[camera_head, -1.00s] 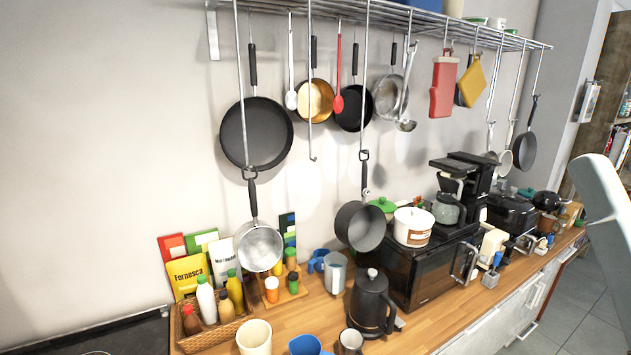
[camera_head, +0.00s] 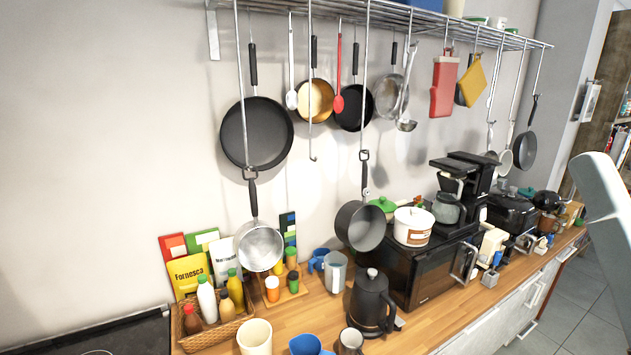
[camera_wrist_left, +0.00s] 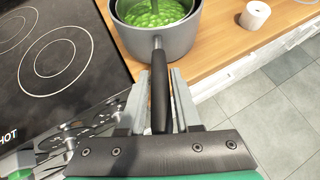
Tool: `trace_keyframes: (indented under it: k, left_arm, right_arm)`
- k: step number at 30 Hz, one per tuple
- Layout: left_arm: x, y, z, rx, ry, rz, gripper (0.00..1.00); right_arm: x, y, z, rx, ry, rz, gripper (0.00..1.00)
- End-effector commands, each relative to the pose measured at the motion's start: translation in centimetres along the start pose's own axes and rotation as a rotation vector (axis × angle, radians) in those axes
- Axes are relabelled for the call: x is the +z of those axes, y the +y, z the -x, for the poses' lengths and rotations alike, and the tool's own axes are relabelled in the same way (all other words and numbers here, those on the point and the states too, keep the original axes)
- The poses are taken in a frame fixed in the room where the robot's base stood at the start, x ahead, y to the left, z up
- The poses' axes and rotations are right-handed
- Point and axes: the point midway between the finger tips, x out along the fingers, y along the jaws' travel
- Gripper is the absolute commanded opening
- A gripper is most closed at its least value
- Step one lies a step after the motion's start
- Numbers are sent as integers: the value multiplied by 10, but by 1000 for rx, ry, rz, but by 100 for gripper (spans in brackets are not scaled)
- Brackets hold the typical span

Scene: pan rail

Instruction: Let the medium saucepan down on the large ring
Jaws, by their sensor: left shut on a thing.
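A grey medium saucepan (camera_wrist_left: 168,37) full of green peas shows in the left wrist view, with a green thing standing in the peas. My left gripper (camera_wrist_left: 161,80) is shut on its dark handle (camera_wrist_left: 160,95). The pan appears over the wooden worktop just right of the black hob; I cannot tell its height. A large ring (camera_wrist_left: 55,58) is marked on the hob, left of the pan, with nothing on it. Neither this pan nor my left gripper shows in the head view. My right gripper is not in view.
The hob corner (camera_head: 125,338) shows at lower left in the head view. Beside it stand a basket (camera_head: 192,338) of bottles, cups and a black kettle (camera_head: 370,302). Pans hang from a wire rack (camera_head: 390,20). In the wrist view, a white roll (camera_wrist_left: 254,15) stands on the worktop.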

Motion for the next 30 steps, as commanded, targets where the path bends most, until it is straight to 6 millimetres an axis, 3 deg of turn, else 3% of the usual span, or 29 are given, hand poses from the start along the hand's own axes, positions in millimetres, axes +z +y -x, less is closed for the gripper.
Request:
trace_keyframes:
  k: [30]
  left_arm:
    - [7,1,2,2,-43,0,0]
  right_arm:
    - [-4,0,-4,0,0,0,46]
